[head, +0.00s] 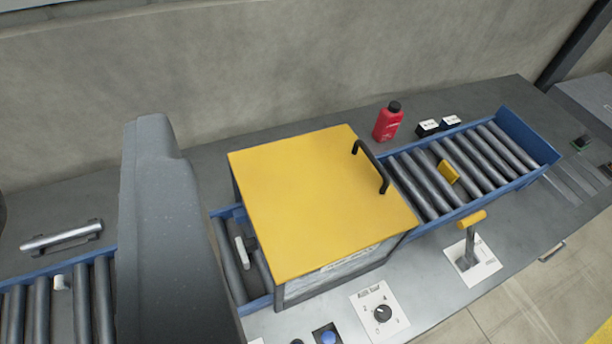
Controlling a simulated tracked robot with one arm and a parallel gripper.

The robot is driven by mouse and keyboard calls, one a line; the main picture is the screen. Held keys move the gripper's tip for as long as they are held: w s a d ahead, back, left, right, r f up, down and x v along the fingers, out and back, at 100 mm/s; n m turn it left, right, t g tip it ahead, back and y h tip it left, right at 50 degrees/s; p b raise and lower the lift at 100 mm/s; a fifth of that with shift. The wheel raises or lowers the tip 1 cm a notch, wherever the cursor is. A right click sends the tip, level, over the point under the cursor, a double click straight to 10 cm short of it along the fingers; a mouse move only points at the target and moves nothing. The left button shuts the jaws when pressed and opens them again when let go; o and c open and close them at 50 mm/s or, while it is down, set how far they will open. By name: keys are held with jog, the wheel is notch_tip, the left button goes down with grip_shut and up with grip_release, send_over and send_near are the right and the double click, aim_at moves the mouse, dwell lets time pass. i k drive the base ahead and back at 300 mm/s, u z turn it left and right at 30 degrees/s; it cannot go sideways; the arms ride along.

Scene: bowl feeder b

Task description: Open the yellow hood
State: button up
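The yellow hood (315,198) is a flat square lid lying shut on a grey box over the conveyor, in the middle of the head view. Its black bar handle (371,167) stands up along the right edge of the lid. The box's front side, with a pale label (350,262), shows below the lid. What is inside the box is hidden. My gripper's fingers do not show in this view, and nothing is touching the hood or its handle.
A blue-framed roller conveyor (527,130) runs out right of the hood, with a yellow block (448,171) on its rollers. A red bottle (387,122) stands behind. A yellow-topped lever (470,236), a dial (382,313) and a blue button (328,337) are in front. A large grey form covers the left conveyor partly.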

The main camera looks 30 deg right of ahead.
aim_at(315, 200)
jog(key=k, duration=1.1)
jog(key=z, duration=0.6)
jog(key=i, duration=1.5)
jog(key=u, duration=0.55)
